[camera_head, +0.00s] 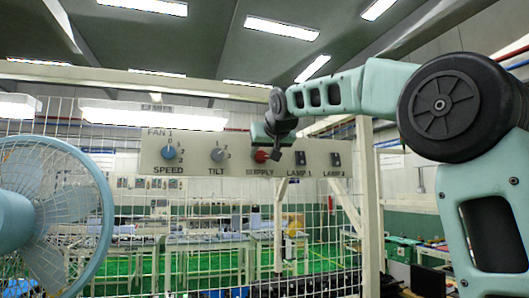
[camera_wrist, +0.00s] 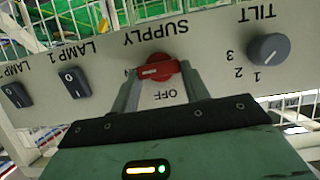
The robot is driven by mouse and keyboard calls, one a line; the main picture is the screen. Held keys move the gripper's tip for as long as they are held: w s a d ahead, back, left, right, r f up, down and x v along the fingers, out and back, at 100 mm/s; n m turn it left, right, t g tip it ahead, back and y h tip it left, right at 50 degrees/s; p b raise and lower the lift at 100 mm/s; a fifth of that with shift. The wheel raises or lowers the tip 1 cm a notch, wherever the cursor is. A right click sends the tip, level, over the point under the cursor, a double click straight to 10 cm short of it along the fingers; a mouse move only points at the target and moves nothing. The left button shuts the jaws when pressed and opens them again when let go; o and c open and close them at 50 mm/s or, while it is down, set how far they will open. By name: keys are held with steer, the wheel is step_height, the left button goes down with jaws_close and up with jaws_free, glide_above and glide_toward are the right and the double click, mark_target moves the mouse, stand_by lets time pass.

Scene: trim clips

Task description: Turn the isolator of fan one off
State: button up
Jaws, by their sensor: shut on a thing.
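The grey control panel (camera_head: 205,172) is marked FAN 1 at its left end. The red SUPPLY knob (camera_head: 261,156) is on it, mostly hidden by my gripper (camera_head: 270,151) in the head view. In the wrist view the red knob (camera_wrist: 157,68) sits between the two fingertips of my gripper (camera_wrist: 158,72), which is shut on it. The knob's bar lies nearly level in that picture, its left end at a partly covered label ending in N. The OFF label (camera_wrist: 172,95) shows between the fingers, clear of the bar.
The blue SPEED knob (camera_head: 169,152) and grey TILT knob (camera_head: 218,155) are left of SUPPLY. The LAMP 1 (camera_head: 300,158) and LAMP 2 (camera_head: 336,159) rocker switches are right. A blue fan (camera_head: 55,210) stands at the left, before wire mesh (camera_head: 205,235).

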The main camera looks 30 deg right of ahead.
steer(key=n+h+b, duration=0.1)
steer(key=n+b, duration=0.1)
steer(key=shift+w+a+f+n+h, duration=0.1)
steer(key=shift+a+f+n+h, duration=0.1)
steer(key=shift+a+n+h, duration=0.2)
steer(key=n+h+b, duration=0.2)
steer(key=n+b, duration=0.1)
steer(key=shift+w+a+f, duration=0.1)
steer(key=shift+a+f, duration=0.05)
steer(key=shift+f, duration=0.05)
steer(key=n+b, duration=0.1)
steer(key=n+h+b, duration=0.1)
steer(key=n, duration=0.1)
steer(key=n+h+b, duration=0.1)
steer(key=b, duration=0.1)
steer(key=shift+a+f, duration=0.15)
steer(key=shift+f, duration=0.15)
steer(key=shift+f+n+t+h+b, duration=0.1)
steer(key=shift+n+t+h+b, duration=0.45)
steer(key=shift+n+b, duration=0.9)
steer(key=shift+n, duration=0.35)
steer(key=o, duration=1)
